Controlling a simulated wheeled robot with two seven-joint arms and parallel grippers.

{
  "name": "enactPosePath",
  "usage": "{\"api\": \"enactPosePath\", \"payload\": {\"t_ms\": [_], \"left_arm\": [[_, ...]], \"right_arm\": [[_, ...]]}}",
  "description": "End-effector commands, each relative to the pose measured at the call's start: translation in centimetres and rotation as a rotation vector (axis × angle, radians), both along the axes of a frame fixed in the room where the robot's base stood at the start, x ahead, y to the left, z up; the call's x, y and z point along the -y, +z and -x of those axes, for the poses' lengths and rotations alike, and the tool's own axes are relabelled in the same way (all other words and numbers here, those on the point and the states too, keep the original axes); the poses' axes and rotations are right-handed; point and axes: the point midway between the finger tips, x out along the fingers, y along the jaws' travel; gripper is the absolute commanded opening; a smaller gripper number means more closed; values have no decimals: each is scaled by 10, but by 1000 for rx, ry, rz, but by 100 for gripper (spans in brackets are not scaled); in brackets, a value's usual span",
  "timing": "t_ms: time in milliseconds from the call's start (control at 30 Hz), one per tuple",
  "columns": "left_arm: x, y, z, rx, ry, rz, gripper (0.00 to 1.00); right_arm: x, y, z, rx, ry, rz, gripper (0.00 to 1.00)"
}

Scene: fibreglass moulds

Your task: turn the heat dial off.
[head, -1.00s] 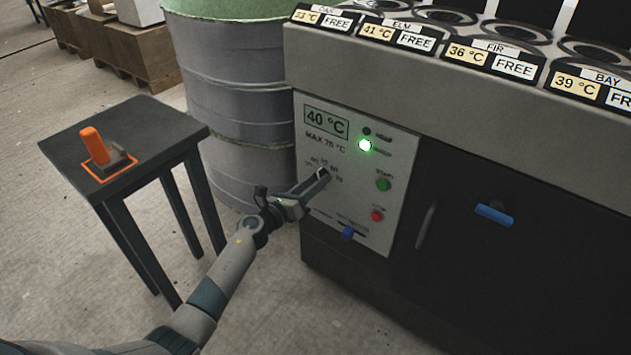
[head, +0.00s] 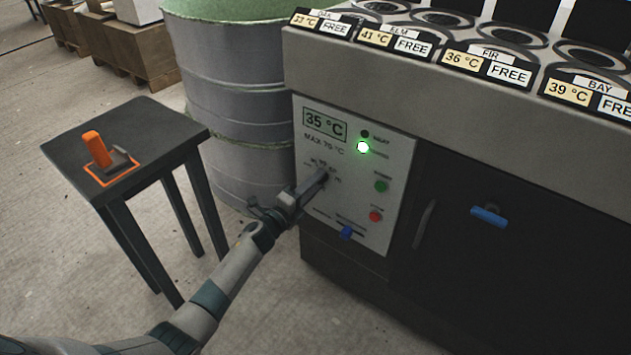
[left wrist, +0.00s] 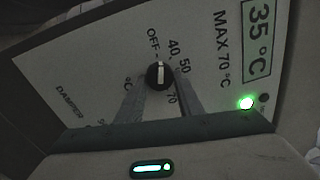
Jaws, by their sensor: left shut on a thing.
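The heat dial (left wrist: 160,75) is a round black knob with a white pointer line on the pale control panel (left wrist: 90,75). In the left wrist view the pointer points up, roughly toward the OFF label; its exact alignment is hard to tell. My left gripper (left wrist: 159,90) is shut on the dial, one finger on each side. In the head view my left gripper (head: 322,178) reaches the panel (head: 385,155) and hides most of the dial. The display (head: 324,124) reads 35 °C, and a green lamp (head: 362,147) is lit. My right gripper is not in view.
Green (head: 381,186) and red (head: 375,216) buttons and a blue slider (head: 346,232) are near the gripper. A blue handle (head: 491,215) sticks out at right. A dark table (head: 150,125) with an orange-handled object (head: 97,148) and a drum (head: 235,90) stand at left.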

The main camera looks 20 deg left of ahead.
Motion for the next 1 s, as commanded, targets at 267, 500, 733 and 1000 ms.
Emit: {"api": "enactPosePath", "payload": {"t_ms": [267,500,733,1000], "left_arm": [[0,0,0,-52,2,138,11],[-1,0,0,-66,3,179,11],[-1,0,0,-68,2,181,11],[0,0,0,-66,1,180,52]], "right_arm": [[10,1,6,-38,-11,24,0],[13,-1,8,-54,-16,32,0],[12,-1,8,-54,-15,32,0],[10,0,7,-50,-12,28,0]]}}
